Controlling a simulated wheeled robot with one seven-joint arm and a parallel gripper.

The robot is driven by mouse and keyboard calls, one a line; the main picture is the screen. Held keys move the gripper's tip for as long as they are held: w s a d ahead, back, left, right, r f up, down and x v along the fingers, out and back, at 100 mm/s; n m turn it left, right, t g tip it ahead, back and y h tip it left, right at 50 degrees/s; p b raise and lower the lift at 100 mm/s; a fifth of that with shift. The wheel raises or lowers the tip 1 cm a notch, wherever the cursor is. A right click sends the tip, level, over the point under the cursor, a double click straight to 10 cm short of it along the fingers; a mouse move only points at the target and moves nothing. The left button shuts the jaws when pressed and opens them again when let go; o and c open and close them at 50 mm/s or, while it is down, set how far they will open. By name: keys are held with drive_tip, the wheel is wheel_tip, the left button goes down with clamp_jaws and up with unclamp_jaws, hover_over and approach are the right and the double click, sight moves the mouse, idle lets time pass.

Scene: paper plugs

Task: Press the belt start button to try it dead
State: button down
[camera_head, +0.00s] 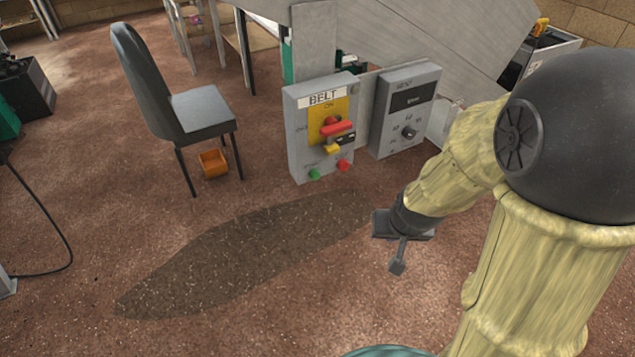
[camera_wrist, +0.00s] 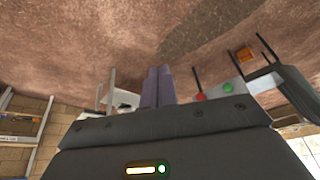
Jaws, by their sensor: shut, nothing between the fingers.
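The grey BELT control box (camera_head: 294,133) stands low by the machine. A green button (camera_head: 315,174), with small lettering above it, sits at its lower left, and a red button (camera_head: 343,165) at its lower right. A red switch handle (camera_head: 338,128) crosses a yellow plate, with a yellow padlock-like piece (camera_head: 332,149) below it. My gripper (camera_head: 398,267) is shut and empty, over the floor in front and right of the box, apart from it. The wrist view is upside down; its shut fingers (camera_wrist: 159,72) show left of the red button (camera_wrist: 198,97) and green button (camera_wrist: 227,87).
A second grey box (camera_head: 381,132) with a dial and dark display stands right of the BELT box. A dark chair (camera_head: 200,108) and an orange bin (camera_head: 213,163) are to the left. A dark stain (camera_head: 230,255) marks the open floor in front.

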sight(315, 176)
drive_tip(key=w+a+f+n+t+h+b, duration=0.1)
drive_tip(key=w+a+f+n+t+b, duration=0.1)
drive_tip(key=w+a+f+t, duration=0.3)
drive_tip(key=w+a+f+n+t+h+b, duration=0.1)
drive_tip(key=w+a+f+t+b, duration=0.4)
drive_tip(key=w, duration=0.5)
drive_tip(key=shift+w+a+f+n+h, duration=0.15)
drive_tip(key=shift+a+n+h, duration=0.2)
drive_tip(key=shift+a, duration=0.75)
drive_tip(key=w+a+p, duration=0.1)
drive_tip(key=w+a, duration=0.4)
drive_tip(key=w, duration=0.2)
drive_tip(key=shift+w, duration=0.15)
drive_tip(key=shift+w, duration=0.1)
idle(0.6)
